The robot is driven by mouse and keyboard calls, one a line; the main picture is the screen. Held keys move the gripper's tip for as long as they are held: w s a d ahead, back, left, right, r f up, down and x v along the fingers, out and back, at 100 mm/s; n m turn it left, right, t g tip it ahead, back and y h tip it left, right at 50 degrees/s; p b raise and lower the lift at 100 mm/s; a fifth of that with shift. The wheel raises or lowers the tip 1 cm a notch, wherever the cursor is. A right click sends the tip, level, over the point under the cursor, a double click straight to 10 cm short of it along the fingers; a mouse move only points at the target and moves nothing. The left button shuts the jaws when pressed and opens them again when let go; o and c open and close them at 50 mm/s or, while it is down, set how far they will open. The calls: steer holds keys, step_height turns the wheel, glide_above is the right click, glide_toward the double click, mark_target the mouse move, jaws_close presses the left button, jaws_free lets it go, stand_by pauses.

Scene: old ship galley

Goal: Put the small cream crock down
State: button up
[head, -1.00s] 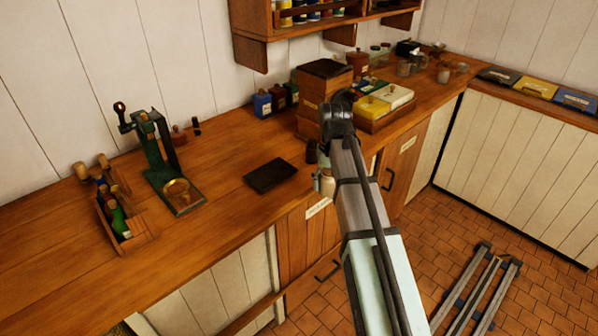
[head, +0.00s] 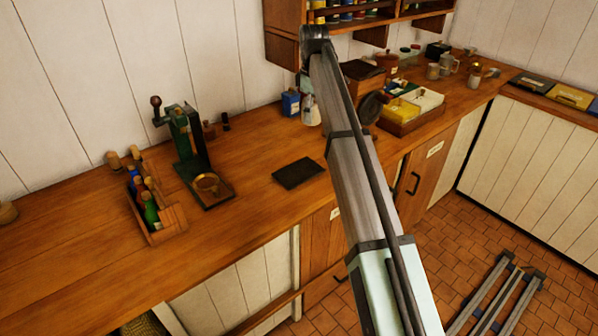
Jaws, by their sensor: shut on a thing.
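The small cream crock (head: 311,112) hangs below the end of my arm, in front of the back of the counter in the head view. My gripper (head: 307,88) is shut on it from above, and the arm hides part of the fingers. The crock looks upright and appears held above the wooden counter (head: 250,150). A flat dark slab (head: 298,173) lies on the counter, below and left of the crock in the picture.
A blue tin (head: 291,103) stands just left of the crock in the picture. A wooden box with a wheel (head: 365,88) and a tray of yellow and white boxes (head: 412,112) stand right. A green press (head: 187,150) and bottle crate (head: 160,222) stand left. Counter around the slab is clear.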

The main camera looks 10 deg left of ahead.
mark_target(307, 167)
steer(key=shift+w+a+r+n, duration=0.5)
steer(key=shift+w+a+n, duration=0.1)
steer(key=shift+n, duration=0.5)
step_height(307, 167, down, 20)
steer(key=p, duration=0.5)
steer(key=shift+r, duration=0.1)
steer(key=o, duration=1.5)
step_height(307, 167, up, 12)
steer(key=b, duration=0.3)
